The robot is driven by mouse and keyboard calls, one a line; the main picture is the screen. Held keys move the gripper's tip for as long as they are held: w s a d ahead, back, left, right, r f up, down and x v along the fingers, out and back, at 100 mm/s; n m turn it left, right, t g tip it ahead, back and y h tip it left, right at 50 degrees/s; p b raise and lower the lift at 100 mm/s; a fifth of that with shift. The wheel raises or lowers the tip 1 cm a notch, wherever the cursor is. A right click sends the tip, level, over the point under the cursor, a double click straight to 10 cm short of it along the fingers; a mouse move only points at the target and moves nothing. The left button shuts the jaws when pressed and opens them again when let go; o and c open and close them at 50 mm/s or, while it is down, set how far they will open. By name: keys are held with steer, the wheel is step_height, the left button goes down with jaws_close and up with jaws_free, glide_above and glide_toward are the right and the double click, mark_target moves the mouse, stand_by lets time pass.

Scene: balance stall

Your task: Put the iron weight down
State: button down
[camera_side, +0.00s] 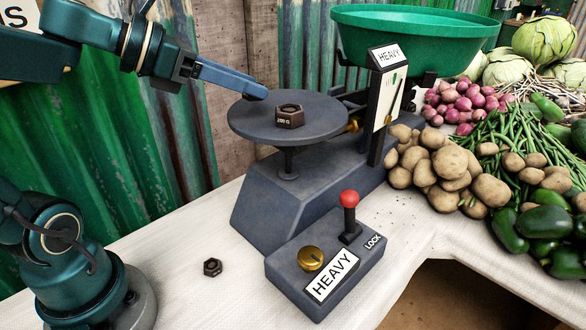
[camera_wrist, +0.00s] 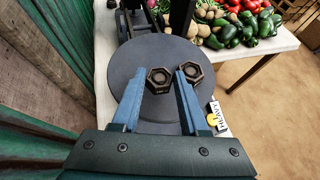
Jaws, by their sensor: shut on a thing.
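My gripper (camera_side: 262,94) is low over the left part of the round dark scale plate (camera_side: 245,123). In the wrist view its two blue fingers (camera_wrist: 160,78) are shut on a dark hexagonal iron weight (camera_wrist: 160,82). The side view hides this weight behind the finger. I cannot tell whether it touches the plate. A second hexagonal weight (camera_side: 289,117), with pale marking on its side, sits on the plate. It also shows in the wrist view (camera_wrist: 191,74), just right of the right finger.
A small hex weight (camera_side: 212,267) lies on the white tabletop. A control box (camera_side: 325,270) with a red-knobbed lever (camera_side: 349,205) stands before the scale. A green pan (camera_side: 415,35) is on the far side. Potatoes (camera_side: 440,165) and other vegetables crowd the right.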

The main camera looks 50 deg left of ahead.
steer(key=shift+d+r, duration=0.15)
steer(key=shift+d, duration=0.25)
steer(key=d+r+m+g+h, duration=0.3)
steer(key=d+r+m+h, duration=0.15)
steer(key=r, duration=0.25)
steer(key=m+h, duration=0.1)
glide_above(244, 109)
steer(key=shift+g, duration=0.4)
steer(key=shift+f, duration=4.8)
steer(key=shift+f, duration=0.1)
